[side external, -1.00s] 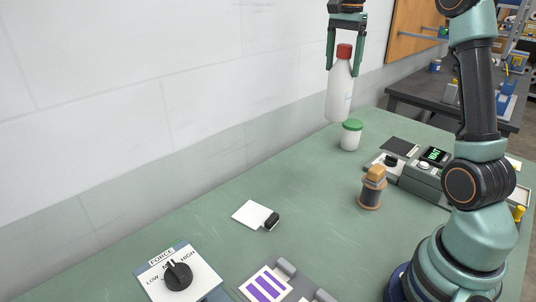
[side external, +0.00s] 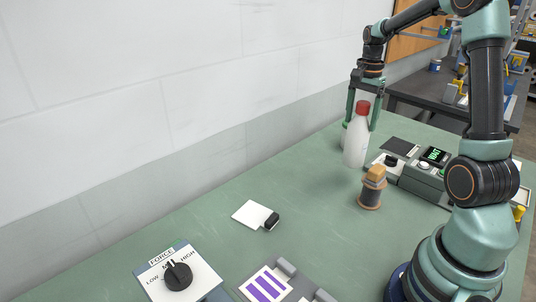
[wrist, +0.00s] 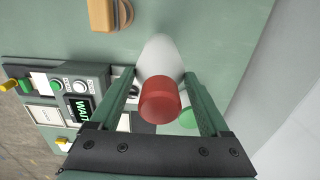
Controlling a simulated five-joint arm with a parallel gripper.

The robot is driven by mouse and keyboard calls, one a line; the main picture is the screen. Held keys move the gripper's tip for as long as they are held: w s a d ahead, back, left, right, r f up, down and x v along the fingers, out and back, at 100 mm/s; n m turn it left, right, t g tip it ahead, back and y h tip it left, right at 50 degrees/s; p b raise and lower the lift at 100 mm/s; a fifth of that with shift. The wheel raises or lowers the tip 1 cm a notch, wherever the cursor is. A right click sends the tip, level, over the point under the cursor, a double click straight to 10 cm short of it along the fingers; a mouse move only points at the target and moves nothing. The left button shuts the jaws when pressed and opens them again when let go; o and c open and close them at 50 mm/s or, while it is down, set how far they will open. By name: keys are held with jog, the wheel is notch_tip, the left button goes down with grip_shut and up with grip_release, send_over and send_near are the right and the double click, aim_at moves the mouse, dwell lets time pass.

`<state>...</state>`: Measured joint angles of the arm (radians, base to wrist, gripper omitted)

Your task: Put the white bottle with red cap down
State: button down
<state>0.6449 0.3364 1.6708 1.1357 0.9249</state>
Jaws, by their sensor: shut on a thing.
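The white bottle (side external: 355,143) with its red cap (side external: 363,107) is upright, slightly tilted, between the fingers of my gripper (side external: 362,104). My gripper is shut on it near the cap. I cannot tell for certain whether its base touches the green table (side external: 215,215). In the wrist view the red cap (wrist: 160,100) faces the camera, the white body (wrist: 161,58) lies beyond it, and the gripper's fingers (wrist: 160,88) stand on both sides.
A green-capped jar (side external: 344,133) is mostly hidden behind the bottle. A white card (side external: 251,213) lies left. The table between is clear.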

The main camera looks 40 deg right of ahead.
aim_at(363, 102)
jog(key=shift+f, duration=2.85)
grip_release()
notch_tip(363, 102, up, 12)
jog(key=shift+r, duration=0.15)
jog(key=s+a+n+t, duration=0.2)
jog(key=s+a+n, duration=0.1)
jog(key=a+n, duration=0.6)
jog(key=s+a+n+t, duration=0.3)
jog(key=a+n, duration=0.6)
jog(key=a, duration=0.8)
jog(key=shift+r+t, duration=0.2)
jog(key=shift+t, duration=0.1)
